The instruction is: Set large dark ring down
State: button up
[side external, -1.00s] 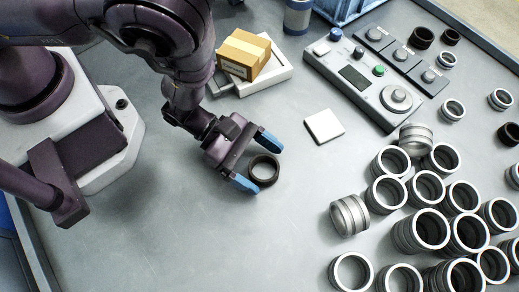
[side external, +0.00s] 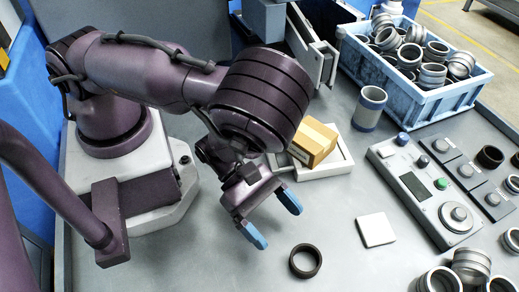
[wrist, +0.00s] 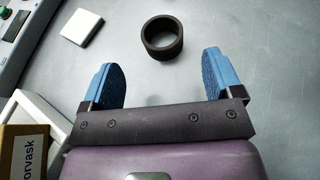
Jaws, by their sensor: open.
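The large dark ring (side external: 305,261) lies flat on the grey table, apart from my gripper. It also shows in the wrist view (wrist: 162,37), beyond the fingertips and roughly between their lines. My gripper (side external: 272,219) is open and empty, with its two blue fingers spread wide. In the side view it is up and to the left of the ring. The fingers also show in the wrist view (wrist: 160,72), with bare table between them.
A white square plate (side external: 376,230) lies right of the ring. A cardboard box (side external: 313,143) sits on a white tray (side external: 338,166) behind my gripper. A control panel (side external: 421,190), a blue crate of rings (side external: 428,104) and several metal rings (side external: 470,265) are at right.

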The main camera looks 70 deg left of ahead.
jog(key=w+r+n+t, duration=0.1)
jog(key=w+n, duration=0.1)
jog(key=w+r+n+y, duration=0.1)
jog(key=w+n, duration=0.1)
jog(key=w+r+n+t+y, duration=0.1)
jog(key=w+n, duration=0.1)
jog(key=n, duration=0.1)
jog(key=shift+w+r+t, duration=0.25)
jog(key=shift+r+t, duration=0.05)
jog(key=w+a+r+n+t+y, duration=0.1)
jog(key=w+a+r+n+y, duration=0.35)
jog(key=n, duration=0.55)
jog(key=w+a+r+n+t+y, duration=0.1)
jog(key=w+a+r+n+y, duration=0.15)
jog(key=a+r+n, duration=0.45)
jog(key=s+a+r+n+g+y, duration=0.25)
jog(key=a+r+n, duration=0.25)
jog(key=r+n, duration=0.65)
jog(key=s+a+r+n+g, duration=0.1)
jog(key=s+a+r+n, duration=0.1)
jog(key=s+n, duration=0.4)
jog(key=s+a+r+n, duration=0.2)
jog(key=s+n, duration=0.4)
jog(key=n, duration=0.2)
jog(key=shift+s+a+r+g+y, duration=0.15)
jog(key=shift+s+r+g+y, duration=0.2)
jog(key=shift+y, duration=0.1)
